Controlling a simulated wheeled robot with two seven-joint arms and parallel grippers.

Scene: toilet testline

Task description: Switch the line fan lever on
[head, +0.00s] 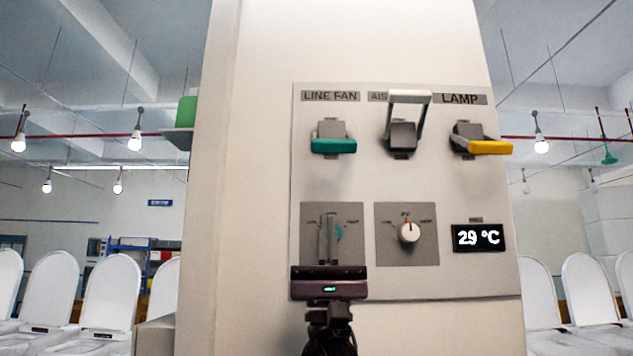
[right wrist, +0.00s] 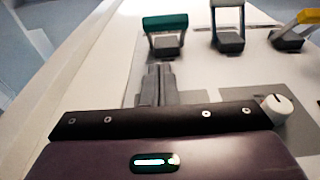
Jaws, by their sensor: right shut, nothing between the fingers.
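The line fan lever (head: 333,146) has a teal handle and sits under the LINE FAN label (head: 330,96) at the upper left of the control panel (head: 365,180). Its handle hangs low in the head view. The teal handle also shows at the top of the right wrist view (right wrist: 165,22). My right gripper (head: 328,222) is shut and empty, pointing up below the lever, in front of the lower left dial plate. A gap shows between the fingertips and the lever. The gripper hides most of a teal knob (head: 339,233). My left gripper is not in view.
A lever with a white handle (head: 409,97), raised, and a yellow LAMP lever (head: 489,147) stand to the right. Below are a white knob (head: 409,232) and a 29 °C display (head: 478,237). White toilets (head: 113,290) line both sides behind the pillar.

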